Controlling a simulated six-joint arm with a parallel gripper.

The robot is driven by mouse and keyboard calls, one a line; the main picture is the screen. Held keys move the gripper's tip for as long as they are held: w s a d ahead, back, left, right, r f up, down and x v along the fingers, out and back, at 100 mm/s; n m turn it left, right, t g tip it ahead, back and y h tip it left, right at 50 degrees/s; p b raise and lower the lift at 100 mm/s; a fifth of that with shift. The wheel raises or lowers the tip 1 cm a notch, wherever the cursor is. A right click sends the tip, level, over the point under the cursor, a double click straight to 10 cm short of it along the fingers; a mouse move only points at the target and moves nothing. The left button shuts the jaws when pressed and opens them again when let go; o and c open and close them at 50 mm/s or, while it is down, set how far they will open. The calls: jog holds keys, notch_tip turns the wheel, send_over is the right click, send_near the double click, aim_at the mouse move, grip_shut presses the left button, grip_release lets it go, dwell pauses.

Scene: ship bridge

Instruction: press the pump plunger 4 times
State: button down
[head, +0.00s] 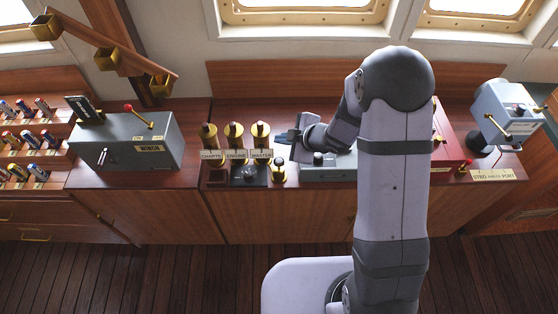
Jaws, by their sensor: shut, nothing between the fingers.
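My gripper (296,137) is shut and empty. It hangs over the counter, just right of the brass posts, near the left end of a low grey-green box (330,175). A small dark knob (318,158) stands on that box, close to my gripper. I cannot tell for sure which of these is the pump plunger. My arm hides much of the box and the counter behind it. I cannot tell whether my gripper touches anything.
Brass posts (234,133) labelled CHARTS, ENGINE and MASTER stand left of my gripper. A grey winch box (128,141) with a red-knobbed lever is further left. A red box (447,148) is partly behind my arm. A grey device (507,112) stands at the right end.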

aim_at(281, 162)
jog(key=shift+f+b, duration=3.65)
jog(key=shift+f, duration=0.55)
jog(key=shift+f, duration=0.2)
jog(key=shift+f+b, duration=0.2)
jog(key=shift+b, duration=0.15)
jog(key=shift+f+b, duration=1.3)
jog(key=shift+f, duration=0.3)
jog(key=shift+r, duration=0.15)
dwell(0.5)
jog(key=shift+r+p, duration=1.85)
jog(key=shift+r, duration=0.05)
